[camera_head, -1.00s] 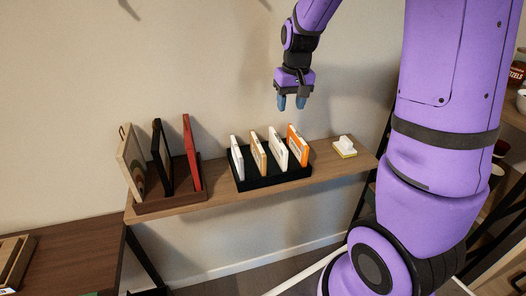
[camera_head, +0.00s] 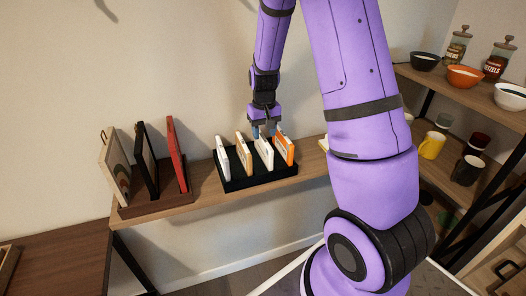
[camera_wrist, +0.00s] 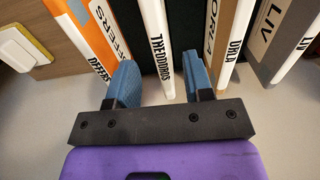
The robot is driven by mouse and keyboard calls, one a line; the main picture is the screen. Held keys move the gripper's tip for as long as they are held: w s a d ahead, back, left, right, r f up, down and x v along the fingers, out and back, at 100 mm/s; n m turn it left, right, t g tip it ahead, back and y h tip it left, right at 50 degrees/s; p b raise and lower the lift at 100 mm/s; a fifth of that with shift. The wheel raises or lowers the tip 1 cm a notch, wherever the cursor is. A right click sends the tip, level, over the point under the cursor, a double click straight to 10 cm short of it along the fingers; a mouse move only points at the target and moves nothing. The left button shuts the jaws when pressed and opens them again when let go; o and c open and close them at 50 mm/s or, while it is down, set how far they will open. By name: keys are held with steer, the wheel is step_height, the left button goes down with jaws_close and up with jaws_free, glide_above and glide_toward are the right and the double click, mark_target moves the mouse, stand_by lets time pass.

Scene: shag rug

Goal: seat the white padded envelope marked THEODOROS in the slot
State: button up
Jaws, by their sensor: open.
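The white padded envelope marked THEODOROS (camera_wrist: 157,32) stands upright in the black slotted rack (camera_head: 262,181), between an orange-edged item and one marked ORLA. In the head view the envelope (camera_head: 265,154) is the second from the right. My gripper (camera_wrist: 161,66) is open, with one blue finger on each side of the envelope's spine. A gap shows beside both fingers, so it is not clamped. In the head view my gripper (camera_head: 263,131) points down at the envelope's top edge. The envelope's lower end and its slot are hidden.
The orange-edged item (camera_head: 285,147) stands close to one finger, the ORLA item (camera_wrist: 233,43) close to the other. The LIV item (camera_wrist: 288,45) is beyond. A brown rack (camera_head: 157,203) with three frames stands left on the shelf. Shelves with bowls and mugs are at right.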

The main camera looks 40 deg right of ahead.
mark_target(263, 137)
steer(key=shift+w+f, duration=0.1)
steer(key=shift+f, duration=2.3)
steer(key=shift+c, duration=0.5)
jaws_close()
